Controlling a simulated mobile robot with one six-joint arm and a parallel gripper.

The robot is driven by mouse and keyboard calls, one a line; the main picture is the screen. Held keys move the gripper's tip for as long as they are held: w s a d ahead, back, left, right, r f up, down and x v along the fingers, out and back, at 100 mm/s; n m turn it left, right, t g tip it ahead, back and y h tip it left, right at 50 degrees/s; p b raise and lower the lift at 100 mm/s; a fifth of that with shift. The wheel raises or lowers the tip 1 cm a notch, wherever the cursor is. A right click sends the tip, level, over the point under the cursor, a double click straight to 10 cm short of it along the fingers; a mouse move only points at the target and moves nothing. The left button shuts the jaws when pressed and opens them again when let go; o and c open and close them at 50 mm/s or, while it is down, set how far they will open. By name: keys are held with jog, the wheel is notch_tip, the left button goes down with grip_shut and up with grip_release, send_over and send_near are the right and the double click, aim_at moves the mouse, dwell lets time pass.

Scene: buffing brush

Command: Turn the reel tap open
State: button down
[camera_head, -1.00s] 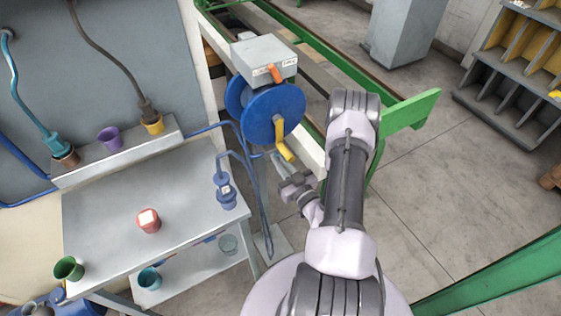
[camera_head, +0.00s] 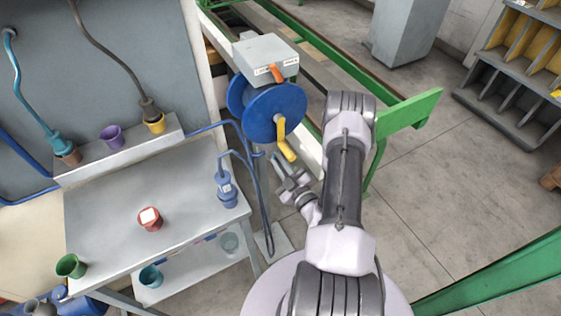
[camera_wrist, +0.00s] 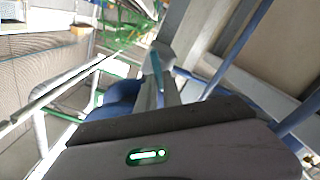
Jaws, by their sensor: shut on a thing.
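An orange lever (camera_head: 277,73), which looks like the reel tap, sits on the front of a grey box (camera_head: 265,50) with small labels on both sides of it. Below is the blue reel (camera_head: 275,110) with a yellow crank (camera_head: 283,138). My gripper (camera_head: 281,172) is below the crank, apart from the orange lever. It is shut on a thin teal piece (camera_head: 275,160), which also shows in the wrist view (camera_wrist: 157,72). What the teal piece belongs to is unclear. The orange lever cannot be made out in the wrist view.
A grey bench (camera_head: 105,220) to the left holds a red cup (camera_head: 150,222), a green cup (camera_head: 70,266) and a blue fitting (camera_head: 227,190). Blue hose (camera_head: 262,200) hangs between bench and gripper. A green rail (camera_head: 415,110) lies behind my arm. Open floor is right.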

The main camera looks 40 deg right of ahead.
jog(key=n, duration=0.3)
jog(key=n+b, duration=0.1)
jog(key=n, duration=0.3)
jog(key=f+n, duration=0.1)
jog(key=n, duration=0.2)
jog(key=shift+w+a, duration=0.1)
jog(key=shift+a, duration=0.15)
jog(key=shift+n, duration=0.5)
jog(key=c, duration=1.5)
grip_release()
jog(key=shift+f, duration=0.1)
